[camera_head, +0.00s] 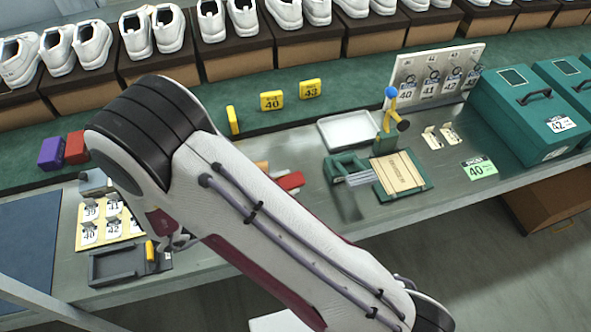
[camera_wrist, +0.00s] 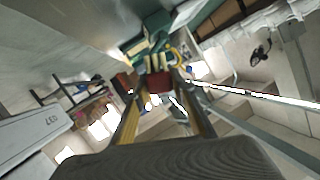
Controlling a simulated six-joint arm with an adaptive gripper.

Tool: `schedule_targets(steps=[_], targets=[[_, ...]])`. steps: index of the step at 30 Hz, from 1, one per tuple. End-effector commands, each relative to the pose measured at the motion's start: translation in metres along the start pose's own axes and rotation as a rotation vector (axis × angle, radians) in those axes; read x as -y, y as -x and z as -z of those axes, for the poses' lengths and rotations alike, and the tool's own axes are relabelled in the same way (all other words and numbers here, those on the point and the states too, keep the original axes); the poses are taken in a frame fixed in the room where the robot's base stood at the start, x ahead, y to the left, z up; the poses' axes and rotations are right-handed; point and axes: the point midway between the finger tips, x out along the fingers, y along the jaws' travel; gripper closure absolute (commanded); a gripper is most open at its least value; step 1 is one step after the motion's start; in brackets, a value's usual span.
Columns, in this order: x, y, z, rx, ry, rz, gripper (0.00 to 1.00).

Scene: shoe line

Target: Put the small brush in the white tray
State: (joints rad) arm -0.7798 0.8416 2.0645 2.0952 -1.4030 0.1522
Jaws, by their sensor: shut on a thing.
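The white tray (camera_head: 350,130) lies flat on the bench in the head view, right of my arm, and looks empty. In the wrist view, my gripper (camera_wrist: 158,88) has its two long yellowish fingers closing toward a small dark red thing (camera_wrist: 157,82). It is probably the small brush, but too blurred to be sure. In the head view, my own arm covers much of the bench and my fingertips cannot be made out. A red piece (camera_head: 290,181) with a pale edge shows just right of my arm; I cannot tell whether it is held.
A green holder (camera_head: 345,166), a wooden pad (camera_head: 399,174) and a yellow-and-blue tool (camera_head: 390,115) stand near the tray. A tag board (camera_head: 432,72) and green boxes (camera_head: 525,115) are at right. A dark tray (camera_head: 110,265) is at left. Shoes line the back.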

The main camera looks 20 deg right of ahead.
Motion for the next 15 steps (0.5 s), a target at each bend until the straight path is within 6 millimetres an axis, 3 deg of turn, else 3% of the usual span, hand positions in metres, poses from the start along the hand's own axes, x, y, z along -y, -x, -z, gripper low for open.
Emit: schedule_targets(steps=[8,15], targets=[[0.017,-0.017,-0.001,0.009,0.026,0.022,0.97],[0.052,-0.052,-0.002,0.03,0.087,0.074,0.97]])
